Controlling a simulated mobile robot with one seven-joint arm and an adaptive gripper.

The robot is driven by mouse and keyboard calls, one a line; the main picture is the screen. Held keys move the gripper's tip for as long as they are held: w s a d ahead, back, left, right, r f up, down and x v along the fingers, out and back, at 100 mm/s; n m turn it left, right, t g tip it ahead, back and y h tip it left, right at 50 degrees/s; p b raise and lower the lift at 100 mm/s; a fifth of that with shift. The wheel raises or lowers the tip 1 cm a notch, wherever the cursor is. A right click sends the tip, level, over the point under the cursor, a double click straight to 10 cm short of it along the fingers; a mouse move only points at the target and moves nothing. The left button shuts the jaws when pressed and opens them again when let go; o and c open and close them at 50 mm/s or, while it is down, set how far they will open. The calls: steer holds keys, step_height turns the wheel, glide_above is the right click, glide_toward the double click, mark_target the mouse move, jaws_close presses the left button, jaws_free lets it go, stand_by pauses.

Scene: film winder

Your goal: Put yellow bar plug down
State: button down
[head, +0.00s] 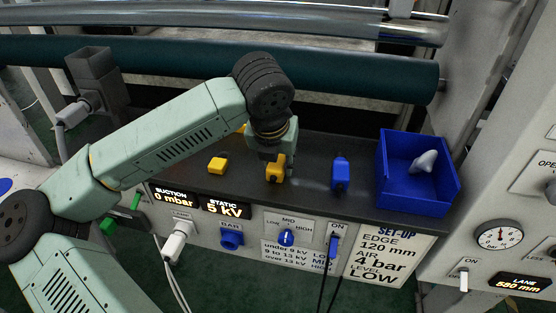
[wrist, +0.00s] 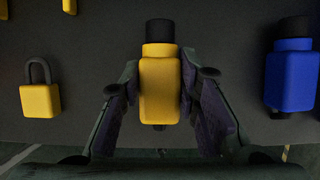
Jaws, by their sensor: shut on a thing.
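The yellow bar plug (wrist: 160,88) is a yellow block with a black collar. It sits between the two fingers of my gripper (wrist: 160,108) in the wrist view, and the fingers are shut on its sides. In the head view the plug (head: 273,174) shows just below my gripper (head: 277,156), over the front part of the dark shelf (head: 310,150). The gripper partly hides it. I cannot tell whether its underside touches the shelf.
A blue plug (head: 341,175) stands to the right, then a blue bin (head: 418,203) with a pale grey lump (head: 424,162). A yellow padlock (wrist: 40,100) lies to the left. Rollers (head: 340,65) run behind. The control panel (head: 262,222) is below the shelf's front edge.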

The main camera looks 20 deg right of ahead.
steer(key=shift+s+a+f+b, duration=0.1)
steer(key=shift+s+f+b, duration=0.1)
steer(key=shift+f+b, duration=0.4)
steer(key=c, duration=1.7)
jaws_free()
steer(key=o, duration=0.5)
steer(key=shift+f, duration=0.15)
step_height(320, 180, up, 2)
steer(key=shift+w+r+p, duration=0.1)
steer(key=shift+r+p, duration=0.05)
steer(key=shift+p, duration=1.05)
steer(key=b+v, duration=0.2)
steer(key=v, duration=0.9)
steer(key=shift+r, duration=0.2)
